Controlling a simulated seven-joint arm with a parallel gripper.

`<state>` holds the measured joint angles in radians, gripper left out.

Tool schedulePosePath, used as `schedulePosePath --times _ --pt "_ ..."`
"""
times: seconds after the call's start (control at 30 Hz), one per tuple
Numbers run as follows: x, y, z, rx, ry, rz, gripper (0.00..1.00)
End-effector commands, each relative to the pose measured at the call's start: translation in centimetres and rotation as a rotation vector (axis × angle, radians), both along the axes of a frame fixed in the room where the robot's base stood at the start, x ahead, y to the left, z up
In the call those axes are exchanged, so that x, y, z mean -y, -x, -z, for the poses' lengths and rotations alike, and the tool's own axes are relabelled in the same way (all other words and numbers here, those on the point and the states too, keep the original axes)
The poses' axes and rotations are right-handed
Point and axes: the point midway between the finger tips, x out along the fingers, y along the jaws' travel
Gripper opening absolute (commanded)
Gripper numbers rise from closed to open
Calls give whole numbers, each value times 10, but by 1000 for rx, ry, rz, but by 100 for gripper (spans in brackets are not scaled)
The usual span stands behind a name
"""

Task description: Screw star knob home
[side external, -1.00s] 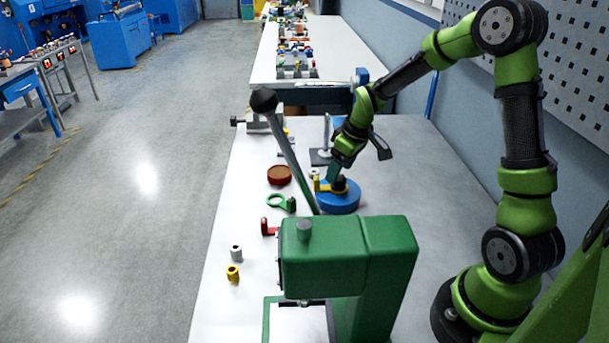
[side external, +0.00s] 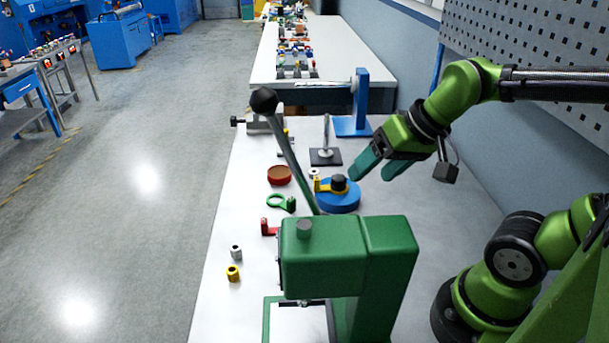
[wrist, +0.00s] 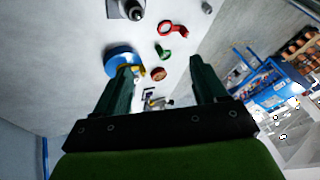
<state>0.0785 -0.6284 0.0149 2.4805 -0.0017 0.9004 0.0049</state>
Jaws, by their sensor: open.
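The black star knob (side external: 339,183) sits on top of the blue round base (side external: 338,200), with a yellow arm (side external: 322,186) beside it. Whether the knob is fully seated cannot be told. My gripper (side external: 372,170) is open and empty, raised above the table to the right of the knob and apart from it. In the wrist view my gripper's two dark green fingers (wrist: 167,75) are spread with nothing between them. The blue base (wrist: 119,60) shows there beyond the left finger, and the knob is largely hidden.
A green press (side external: 345,255) with a long black-knobbed lever (side external: 285,140) stands in front. A red-brown round part (side external: 279,175), a green ring part (side external: 281,201), a red bracket (side external: 269,227) and small grey and yellow cylinders (side external: 233,272) lie left. A rod stand (side external: 326,150) stands behind the base.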

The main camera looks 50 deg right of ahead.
Motion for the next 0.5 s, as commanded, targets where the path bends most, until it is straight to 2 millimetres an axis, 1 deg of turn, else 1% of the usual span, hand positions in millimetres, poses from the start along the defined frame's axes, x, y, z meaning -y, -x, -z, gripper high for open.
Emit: schedulePosePath --times 0.03,0.1,0.13,0.2,0.23,0.27,0.37,0.47,0.5 --pt "-5 6 -7 36 -4 -21 71" --pt "-10 10 -14 71 -7 -42 71" --pt "-12 11 -16 82 -6 -49 68" --pt "-15 12 -19 93 -7 -63 57" --pt "-16 11 -17 87 -7 -67 55" --pt "-16 10 -14 73 -9 -69 55" --pt "-11 -3 -8 17 -15 -57 55" --pt "1 -28 -5 -62 -19 -21 55" --pt "8 -40 -4 -100 -20 2 55"
